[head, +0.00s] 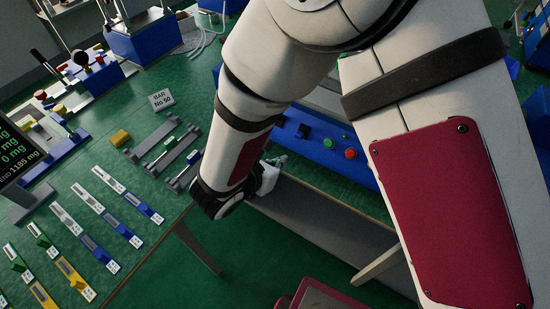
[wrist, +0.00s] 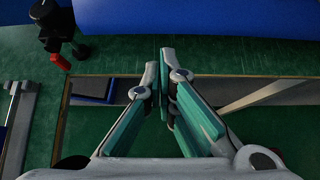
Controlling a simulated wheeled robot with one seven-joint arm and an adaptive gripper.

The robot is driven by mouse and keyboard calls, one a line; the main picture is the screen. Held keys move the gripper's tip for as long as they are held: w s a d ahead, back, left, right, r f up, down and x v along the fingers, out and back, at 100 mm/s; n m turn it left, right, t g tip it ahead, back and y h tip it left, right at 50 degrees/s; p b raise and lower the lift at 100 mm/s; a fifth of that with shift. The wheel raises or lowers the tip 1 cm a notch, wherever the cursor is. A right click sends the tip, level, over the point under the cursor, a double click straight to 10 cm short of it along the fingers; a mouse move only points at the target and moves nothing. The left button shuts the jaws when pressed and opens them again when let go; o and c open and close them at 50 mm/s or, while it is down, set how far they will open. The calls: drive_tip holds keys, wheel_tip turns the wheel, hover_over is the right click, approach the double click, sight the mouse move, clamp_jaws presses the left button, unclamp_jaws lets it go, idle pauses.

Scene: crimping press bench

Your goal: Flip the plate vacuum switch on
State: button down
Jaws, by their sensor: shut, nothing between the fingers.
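My gripper (wrist: 160,62) is shut and empty, with its fingertips together in the wrist view. In the head view it shows only in part (head: 277,165), beyond the end of my arm and close to the front of a blue machine housing (head: 325,150). That housing carries a small black control (head: 302,130), a green button (head: 328,143) and a red button (head: 351,153). I cannot tell for sure which control is the plate vacuum switch, and no label is readable. My arm hides part of the housing.
In the wrist view a black fitting with a red handle (wrist: 61,62) stands at the upper left, and a blue surface (wrist: 200,18) spans the top. The green bench (head: 150,190) holds several coloured strips, grey fixtures (head: 167,150) and a "BAR No 50" sign (head: 161,100).

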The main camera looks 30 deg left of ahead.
sight(300, 134)
drive_tip(key=shift+w+d+r+p, duration=0.15)
drive_tip(key=shift+w+p, duration=0.35)
drive_tip(key=shift+w, duration=0.9)
drive_tip(key=shift+w+d+r+p, duration=0.15)
drive_tip(key=shift+w+p, duration=0.35)
drive_tip(key=shift+w, duration=0.85)
drive_tip(key=shift+r+g, duration=0.2)
drive_tip(key=shift+g, duration=0.2)
